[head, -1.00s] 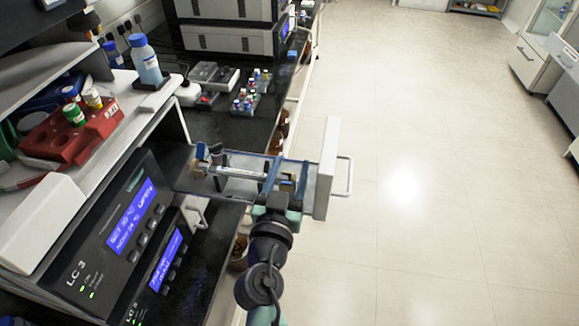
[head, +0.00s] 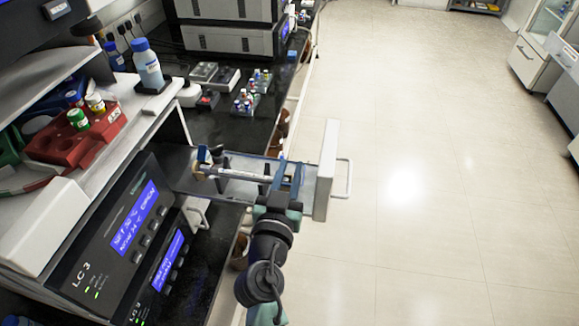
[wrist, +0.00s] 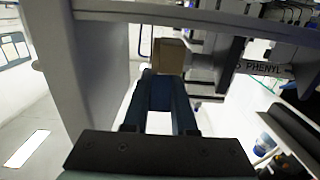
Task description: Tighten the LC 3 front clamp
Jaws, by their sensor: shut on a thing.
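The LC 3 unit (head: 118,235) stands at the lower left of the head view, its blue screen lit. Its drawer (head: 325,175) is pulled out to the right, with a white front panel and a wire handle. A pale column (head: 235,175) lies along the drawer; its label in the wrist view (wrist: 262,68) reads PHENYL. My gripper (head: 288,172) reaches over the drawer behind the front panel. In the wrist view my gripper (wrist: 164,76) is shut on the tan front clamp block (wrist: 171,57). The fingers largely hide the clamp in the head view.
A blue knob (head: 203,153) stands at the drawer's inner end. A second unit's screen (head: 168,262) is beside LC 3. A red rack (head: 80,140) and a blue-capped bottle (head: 148,68) stand on the shelf. The floor at right is clear.

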